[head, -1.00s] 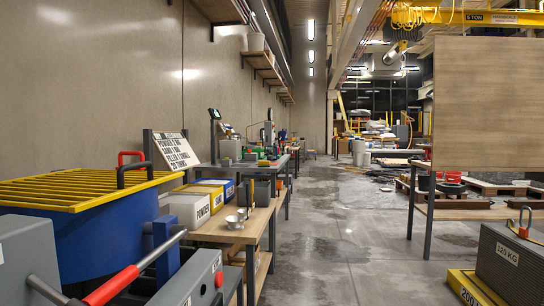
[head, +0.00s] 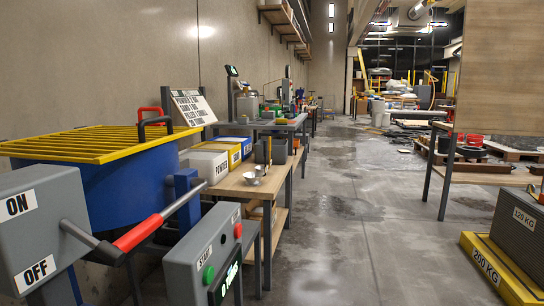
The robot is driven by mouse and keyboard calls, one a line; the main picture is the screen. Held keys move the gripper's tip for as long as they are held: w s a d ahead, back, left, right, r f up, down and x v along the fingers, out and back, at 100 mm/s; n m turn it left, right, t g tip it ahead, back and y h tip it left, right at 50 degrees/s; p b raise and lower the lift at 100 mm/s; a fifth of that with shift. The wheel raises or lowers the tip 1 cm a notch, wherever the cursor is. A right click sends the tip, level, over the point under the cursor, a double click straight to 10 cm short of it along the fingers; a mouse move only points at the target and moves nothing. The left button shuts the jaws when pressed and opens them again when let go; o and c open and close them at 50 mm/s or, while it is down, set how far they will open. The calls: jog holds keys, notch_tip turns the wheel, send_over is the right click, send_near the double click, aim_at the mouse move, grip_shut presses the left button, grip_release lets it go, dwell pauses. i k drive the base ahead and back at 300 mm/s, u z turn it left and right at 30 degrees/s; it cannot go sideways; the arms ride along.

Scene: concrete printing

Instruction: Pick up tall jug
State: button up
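I cannot pick out a tall jug for certain. Small metal vessels (head: 256,173) stand on the near wooden workbench (head: 236,188), and a dark grey container (head: 270,150) stands behind them. Several small green, red and grey items crowd the farther bench (head: 284,123), too small to tell apart. My gripper is not in view.
At left stands a blue mixer (head: 125,195) with a yellow grid, a red-handled lever (head: 140,232) and a control box (head: 205,262). White, yellow and blue boxes line the bench. Weights (head: 505,270) and a table with a wooden panel (head: 500,80) stand right. The middle floor is clear.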

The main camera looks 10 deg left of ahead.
aim_at(289, 108)
jog(key=z, duration=0.2)
jog(key=i, duration=0.9)
jog(key=z, duration=0.5)
jog(key=i, duration=3.85)
jog(key=u, duration=1)
jog(key=i, duration=1.55)
jog(key=u, duration=1.05)
